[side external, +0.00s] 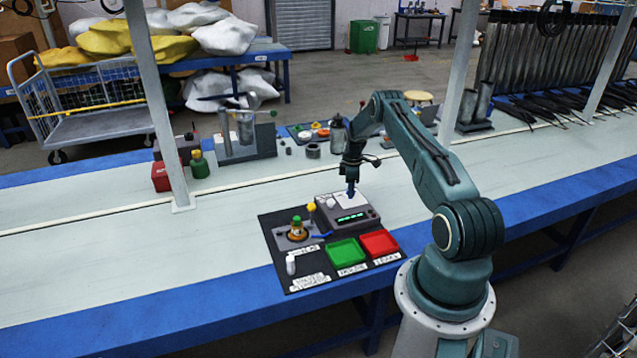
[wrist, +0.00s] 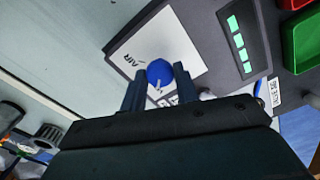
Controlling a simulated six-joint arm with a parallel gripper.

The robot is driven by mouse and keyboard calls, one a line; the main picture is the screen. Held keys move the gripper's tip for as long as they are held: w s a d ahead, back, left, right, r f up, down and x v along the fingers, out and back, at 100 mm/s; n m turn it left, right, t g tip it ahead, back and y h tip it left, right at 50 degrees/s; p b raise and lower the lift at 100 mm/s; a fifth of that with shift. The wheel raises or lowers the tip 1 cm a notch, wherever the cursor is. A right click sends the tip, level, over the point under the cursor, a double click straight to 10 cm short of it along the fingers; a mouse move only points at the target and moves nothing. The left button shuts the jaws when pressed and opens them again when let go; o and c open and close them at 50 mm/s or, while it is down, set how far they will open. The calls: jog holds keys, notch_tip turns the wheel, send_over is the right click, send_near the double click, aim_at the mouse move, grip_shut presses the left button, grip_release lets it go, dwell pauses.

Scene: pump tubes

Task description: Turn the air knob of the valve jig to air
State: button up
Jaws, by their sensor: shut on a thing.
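The valve jig is a grey box (side external: 368,219) with a white plate and a lit green display. Its air knob (wrist: 158,68) is round and blue, in the middle of the white plate (wrist: 172,35) in the wrist view. The word AIR (wrist: 130,60) is printed left of the knob, with a short tick. A pale mark on the knob shows at its lower side, not at AIR. A second label below the knob is partly hidden by my gripper. My gripper (side external: 351,190) points down onto the jig. In the wrist view its fingers (wrist: 160,76) are shut on the knob from both sides.
A green tray (side external: 347,252) and a red tray (side external: 379,243) lie in front of the jig. The belt farther left is clear.

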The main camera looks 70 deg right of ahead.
jog(key=m, duration=0.4)
jog(key=shift+m, duration=0.3)
jog(key=m, duration=0.4)
jog(key=shift+m, duration=0.3)
jog(key=m, duration=0.4)
jog(key=shift+m, duration=2.2)
jog(key=o, duration=1)
jog(key=shift+c, duration=0.2)
jog(key=shift+r, duration=0.1)
